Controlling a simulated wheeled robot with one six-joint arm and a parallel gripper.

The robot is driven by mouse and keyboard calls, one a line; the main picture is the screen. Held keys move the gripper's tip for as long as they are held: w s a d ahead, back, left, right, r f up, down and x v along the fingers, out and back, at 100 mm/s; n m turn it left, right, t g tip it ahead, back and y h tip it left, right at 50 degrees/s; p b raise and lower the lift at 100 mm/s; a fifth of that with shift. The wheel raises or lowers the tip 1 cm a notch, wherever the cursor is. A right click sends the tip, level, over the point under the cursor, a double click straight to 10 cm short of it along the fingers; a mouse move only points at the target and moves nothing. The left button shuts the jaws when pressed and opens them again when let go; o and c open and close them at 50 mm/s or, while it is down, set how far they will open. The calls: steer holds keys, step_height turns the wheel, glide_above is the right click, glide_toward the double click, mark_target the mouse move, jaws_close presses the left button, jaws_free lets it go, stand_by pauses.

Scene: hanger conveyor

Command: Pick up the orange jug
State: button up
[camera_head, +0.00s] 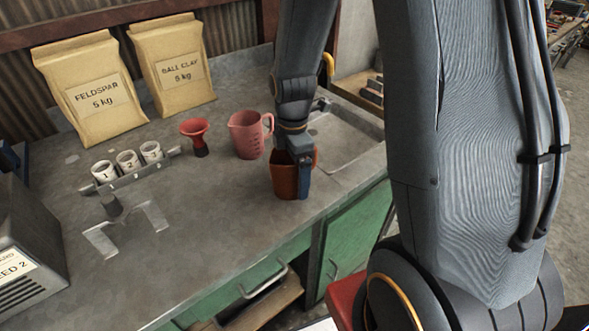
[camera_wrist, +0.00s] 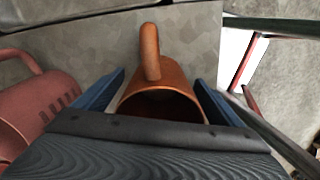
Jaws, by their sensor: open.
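The orange jug (camera_head: 284,184) stands upright on the grey bench near its front edge. In the wrist view the orange jug (camera_wrist: 165,80) shows its handle pointing to the top of the picture and its dark inside. My gripper (camera_head: 303,176) is lowered at the jug, partly hiding it in the head view. In the wrist view my gripper (camera_wrist: 160,95) is open, with one blue finger on each side of the jug. Small gaps seem to show between fingers and jug; I cannot tell whether either touches.
A pink jug (camera_head: 246,134) stands just behind and left of the orange one. A red funnel (camera_head: 195,134), several numbered cups (camera_head: 127,160) and two paper sacks (camera_head: 90,90) are farther left. A sink (camera_head: 345,140) lies to the right. The front middle of the bench is clear.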

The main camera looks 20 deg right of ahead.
steer(key=shift+f, duration=0.85)
steer(key=c, duration=1.2)
